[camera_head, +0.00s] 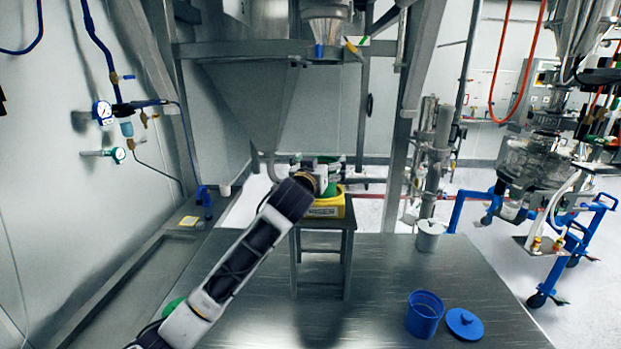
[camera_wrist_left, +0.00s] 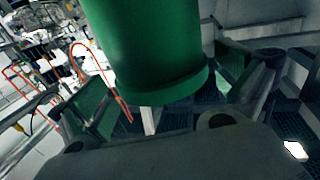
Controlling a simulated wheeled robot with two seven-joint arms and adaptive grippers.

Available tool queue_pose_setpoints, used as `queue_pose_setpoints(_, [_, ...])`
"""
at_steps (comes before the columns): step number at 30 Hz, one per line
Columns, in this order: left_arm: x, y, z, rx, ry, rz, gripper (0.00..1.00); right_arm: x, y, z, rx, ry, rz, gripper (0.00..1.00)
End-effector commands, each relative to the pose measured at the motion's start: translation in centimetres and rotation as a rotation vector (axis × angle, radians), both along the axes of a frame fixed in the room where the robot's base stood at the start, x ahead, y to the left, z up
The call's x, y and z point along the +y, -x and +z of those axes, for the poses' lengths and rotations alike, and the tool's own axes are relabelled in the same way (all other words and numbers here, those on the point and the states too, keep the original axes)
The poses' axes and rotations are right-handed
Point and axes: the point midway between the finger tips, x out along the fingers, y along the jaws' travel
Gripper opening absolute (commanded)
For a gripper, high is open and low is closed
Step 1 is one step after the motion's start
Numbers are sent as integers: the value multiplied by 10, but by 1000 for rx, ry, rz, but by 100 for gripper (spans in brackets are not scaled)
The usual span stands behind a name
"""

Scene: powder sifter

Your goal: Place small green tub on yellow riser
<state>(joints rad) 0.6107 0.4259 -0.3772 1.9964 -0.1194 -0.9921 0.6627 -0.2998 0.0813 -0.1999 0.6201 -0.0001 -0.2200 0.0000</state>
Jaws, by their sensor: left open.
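The yellow riser (camera_head: 325,209) sits on top of a small metal stand (camera_head: 347,224) on the steel table. The green tub (camera_head: 331,162) shows in part above the riser, behind my left gripper (camera_head: 318,179). Whether its base rests on the riser is hidden. In the left wrist view the tub (camera_wrist_left: 150,45) is large and upright, with its lower rim in sight. My left gripper (camera_wrist_left: 163,88) is open, with one finger to each side of the tub. Contact with the tub cannot be told. My right gripper is not in view.
A blue tub (camera_head: 424,315) and a blue lid (camera_head: 464,323) lie at the table's front right. A small grey container (camera_head: 429,236) stands at the right edge. A green thing (camera_head: 173,307) shows partly behind my left arm. A steel funnel (camera_head: 262,105) hangs above.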

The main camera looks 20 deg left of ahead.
Motion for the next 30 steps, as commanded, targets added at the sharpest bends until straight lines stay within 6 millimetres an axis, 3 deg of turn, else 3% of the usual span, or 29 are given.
queue_pose_setpoints(30, [-2,99,-1,0,0,-1,100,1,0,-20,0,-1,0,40])
